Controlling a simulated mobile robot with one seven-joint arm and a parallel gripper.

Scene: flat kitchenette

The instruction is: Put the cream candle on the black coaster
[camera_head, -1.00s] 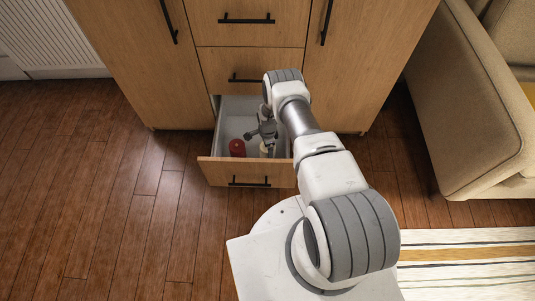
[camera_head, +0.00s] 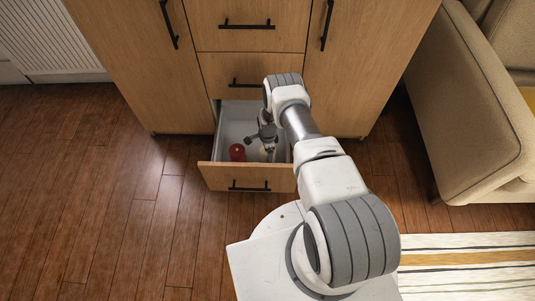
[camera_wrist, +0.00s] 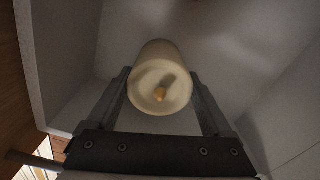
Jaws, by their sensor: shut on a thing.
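The cream candle (camera_wrist: 160,80) is between the two fingers of my gripper (camera_wrist: 162,92) in the wrist view, its top with a small yellowish wick spot facing the camera. My gripper is shut on it, inside the open bottom drawer. In the head view my gripper (camera_head: 268,148) reaches down into the drawer, and the candle is mostly hidden behind the arm and gripper. The black coaster is not seen in either view.
The open drawer (camera_head: 222,175) has pale inner walls close around my gripper. A red object (camera_head: 237,152) stands in it to the left. Closed drawers and cabinet doors (camera_head: 372,60) rise behind. A beige sofa (camera_head: 475,110) is at the right; the wooden floor (camera_head: 110,200) at left is clear.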

